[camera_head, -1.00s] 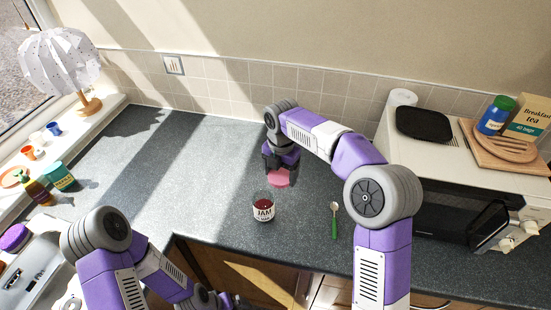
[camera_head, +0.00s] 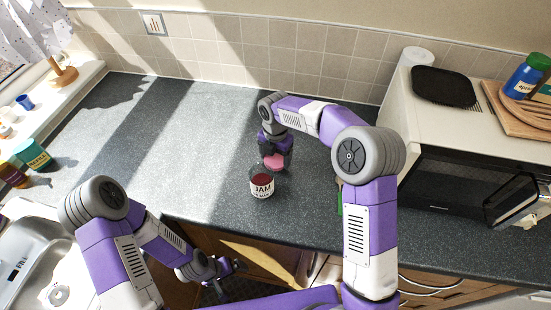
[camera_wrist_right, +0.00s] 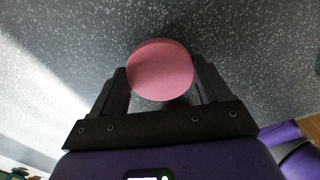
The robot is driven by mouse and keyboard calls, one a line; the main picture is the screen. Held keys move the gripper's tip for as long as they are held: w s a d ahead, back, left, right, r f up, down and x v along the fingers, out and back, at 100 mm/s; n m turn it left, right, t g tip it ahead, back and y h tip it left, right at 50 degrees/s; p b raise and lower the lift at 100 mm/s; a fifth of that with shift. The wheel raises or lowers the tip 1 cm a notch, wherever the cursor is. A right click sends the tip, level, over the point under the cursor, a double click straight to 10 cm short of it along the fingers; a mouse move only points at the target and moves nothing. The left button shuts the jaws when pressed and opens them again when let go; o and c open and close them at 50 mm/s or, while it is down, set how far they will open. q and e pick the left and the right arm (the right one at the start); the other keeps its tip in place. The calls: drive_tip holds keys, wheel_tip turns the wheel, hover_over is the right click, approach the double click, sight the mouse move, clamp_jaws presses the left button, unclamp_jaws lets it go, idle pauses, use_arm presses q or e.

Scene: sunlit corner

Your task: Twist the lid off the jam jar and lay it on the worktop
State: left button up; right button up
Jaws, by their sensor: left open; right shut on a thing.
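The jam jar (camera_head: 262,184) stands upright and lidless on the worktop (camera_head: 205,140), its dark red contents showing at the open mouth. The pink lid (camera_head: 274,162) is just behind the jar, apart from it. My right gripper (camera_head: 275,160) is shut on the lid; in the right wrist view the lid (camera_wrist_right: 161,70) sits between the two fingers, close over the speckled worktop. I cannot tell whether it touches the surface. My left gripper (camera_head: 214,280) is open and empty, low in front of the worktop's front edge.
A microwave (camera_head: 470,190) with a black tray (camera_head: 443,86) and a wooden board on top stands at the right. A green-handled spoon (camera_head: 340,203) is partly hidden by my right arm. The sink (camera_head: 40,262) is at the lower left. The worktop left of the jar is clear.

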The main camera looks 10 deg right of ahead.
sight(275, 159)
drive_tip(key=shift+f, duration=0.3)
drive_tip(key=shift+f, duration=0.15)
drive_tip(key=o, duration=1.1)
wheel_tip(275, 159, up, 12)
drive_tip(key=shift+r+p, duration=0.15)
drive_tip(key=shift+p, duration=1.1)
